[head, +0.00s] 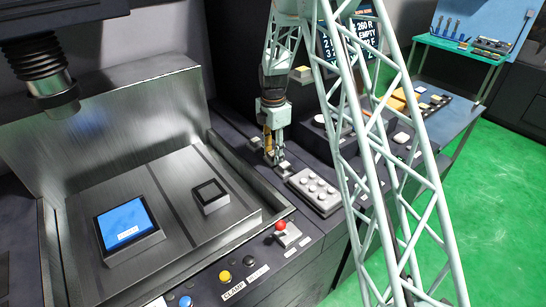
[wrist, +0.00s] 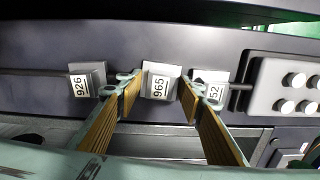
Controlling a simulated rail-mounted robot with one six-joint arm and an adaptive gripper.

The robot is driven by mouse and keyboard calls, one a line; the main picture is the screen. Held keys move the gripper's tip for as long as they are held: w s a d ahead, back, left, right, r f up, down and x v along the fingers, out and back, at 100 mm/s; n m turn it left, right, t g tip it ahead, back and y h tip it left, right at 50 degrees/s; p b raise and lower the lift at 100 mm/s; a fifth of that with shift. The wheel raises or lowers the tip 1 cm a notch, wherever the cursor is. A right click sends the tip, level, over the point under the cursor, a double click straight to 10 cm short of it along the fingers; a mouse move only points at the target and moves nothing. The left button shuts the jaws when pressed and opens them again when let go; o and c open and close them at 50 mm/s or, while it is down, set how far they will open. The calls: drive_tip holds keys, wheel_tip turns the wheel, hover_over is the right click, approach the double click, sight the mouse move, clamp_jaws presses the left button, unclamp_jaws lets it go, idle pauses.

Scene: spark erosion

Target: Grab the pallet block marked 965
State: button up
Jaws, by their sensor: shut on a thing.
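The pallet block marked 965 (wrist: 161,68) is a small grey block with a white label, in the middle of the wrist view. My gripper (wrist: 159,93) is shut on it, with one tan-padded finger on each side. In the head view my gripper (head: 272,154) points down at the dark ledge behind the machine tank, and its fingers partly hide the blocks there. A block marked 926 (wrist: 100,70) stands to the left, and a block with a label ending in 52 (wrist: 209,76) stands close to the right, partly covered by the right finger.
A light panel with round buttons (head: 314,189) lies right of the blocks. The machine tank holds a blue-topped block (head: 125,218) and a small dark square frame (head: 210,195). A red knob (head: 281,226) stands on the front panel. A blue table (head: 455,121) with parts stands at the back right.

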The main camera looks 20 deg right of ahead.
sight(273, 153)
drive_tip(key=shift+r, duration=0.15)
drive_tip(key=shift+r, duration=4.9)
